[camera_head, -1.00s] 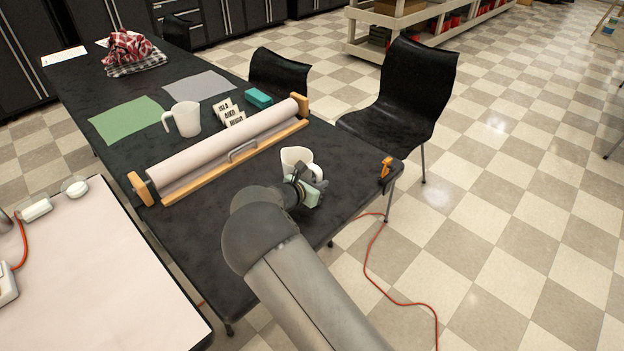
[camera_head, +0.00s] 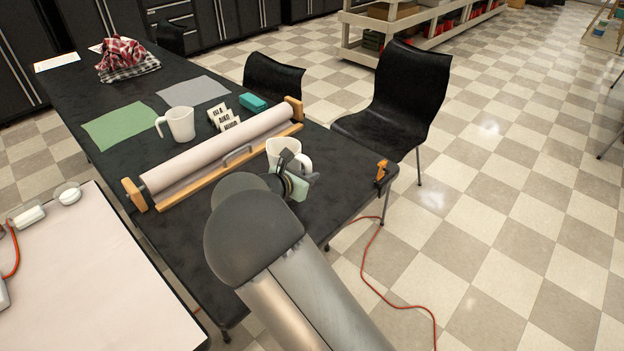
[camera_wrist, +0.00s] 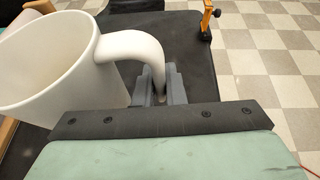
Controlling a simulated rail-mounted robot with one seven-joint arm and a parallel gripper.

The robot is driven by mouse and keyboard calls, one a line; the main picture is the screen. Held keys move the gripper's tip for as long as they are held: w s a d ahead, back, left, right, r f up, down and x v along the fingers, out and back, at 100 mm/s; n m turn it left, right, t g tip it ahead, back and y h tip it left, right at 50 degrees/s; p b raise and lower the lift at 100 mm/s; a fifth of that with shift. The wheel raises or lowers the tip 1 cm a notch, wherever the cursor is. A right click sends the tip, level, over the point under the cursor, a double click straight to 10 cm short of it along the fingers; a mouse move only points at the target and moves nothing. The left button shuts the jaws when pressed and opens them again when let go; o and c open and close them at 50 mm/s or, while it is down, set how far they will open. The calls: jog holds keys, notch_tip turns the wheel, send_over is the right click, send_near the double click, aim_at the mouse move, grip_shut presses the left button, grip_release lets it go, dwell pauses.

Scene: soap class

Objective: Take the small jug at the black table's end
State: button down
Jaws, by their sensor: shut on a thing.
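The small white jug (camera_head: 285,152) is at the near end of the black table (camera_head: 345,165), in front of the paper roll. In the wrist view the jug (camera_wrist: 45,70) fills the left side, its handle (camera_wrist: 140,48) reaching right and down between my gripper's fingers. My gripper (camera_wrist: 160,88) is shut on the handle. In the head view my gripper (camera_head: 296,172) is at the jug's near side, and my arm hides part of the table. I cannot tell whether the jug touches the tabletop.
A long paper roll (camera_head: 215,153) in a wooden holder lies across the table behind the jug. A larger white jug (camera_head: 181,124), cards (camera_head: 222,117) and a teal block (camera_head: 253,102) stand beyond it. An orange clamp (camera_head: 381,171) is on the right edge. A black chair (camera_head: 405,95) stands close.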

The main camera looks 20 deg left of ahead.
jog(key=s+r, duration=0.4)
jog(key=s, duration=0.5)
jog(key=shift+s+a+r+b, duration=0.25)
jog(key=shift+r+b, duration=0.15)
